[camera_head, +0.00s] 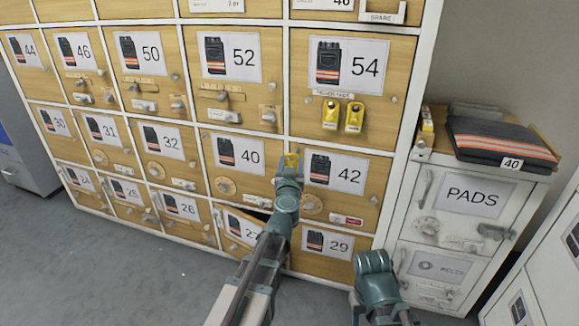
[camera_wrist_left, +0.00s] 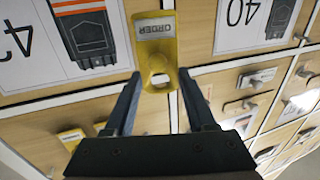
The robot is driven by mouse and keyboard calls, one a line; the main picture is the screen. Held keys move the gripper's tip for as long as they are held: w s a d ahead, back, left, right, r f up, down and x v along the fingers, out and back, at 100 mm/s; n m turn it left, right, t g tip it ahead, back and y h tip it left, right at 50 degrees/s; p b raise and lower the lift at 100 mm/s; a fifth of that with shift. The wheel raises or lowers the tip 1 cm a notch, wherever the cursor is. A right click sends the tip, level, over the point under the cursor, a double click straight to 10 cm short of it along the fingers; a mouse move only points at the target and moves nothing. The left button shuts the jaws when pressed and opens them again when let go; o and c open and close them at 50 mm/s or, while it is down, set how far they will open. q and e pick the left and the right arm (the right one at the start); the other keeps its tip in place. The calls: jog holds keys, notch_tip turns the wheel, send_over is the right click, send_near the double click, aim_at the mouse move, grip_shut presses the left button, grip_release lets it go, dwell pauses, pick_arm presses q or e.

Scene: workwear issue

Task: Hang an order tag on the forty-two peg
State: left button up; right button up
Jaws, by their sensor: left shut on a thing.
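My left gripper (camera_head: 290,170) is shut on a yellow order tag (camera_head: 291,159), in front of the boundary between the 40 and 42 doors. In the left wrist view, upside down, the tag (camera_wrist_left: 155,45) stands out beyond the fingers (camera_wrist_left: 158,100), with its hole toward them. The 42 door (camera_head: 339,180) has a round dial (camera_head: 311,204) and a red-marked label (camera_head: 346,220) below its sign. I cannot make out its peg; the gripper and tag cover the door's left edge. My right arm's end (camera_head: 375,270) is low at the right; its fingers cannot be made out.
Two yellow tags (camera_head: 342,116) hang on the 54 door above. The door under 40 (camera_head: 239,226) stands slightly ajar near my left arm. Grey floor (camera_head: 120,275) is clear at left.

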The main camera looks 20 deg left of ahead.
pick_arm(q)
jog(key=w, duration=0.3)
jog(key=w+f+b, duration=0.1)
jog(key=w, duration=0.1)
jog(key=shift+d, duration=0.1)
dwell(0.4)
jog(key=shift+w, duration=0.2)
dwell(0.4)
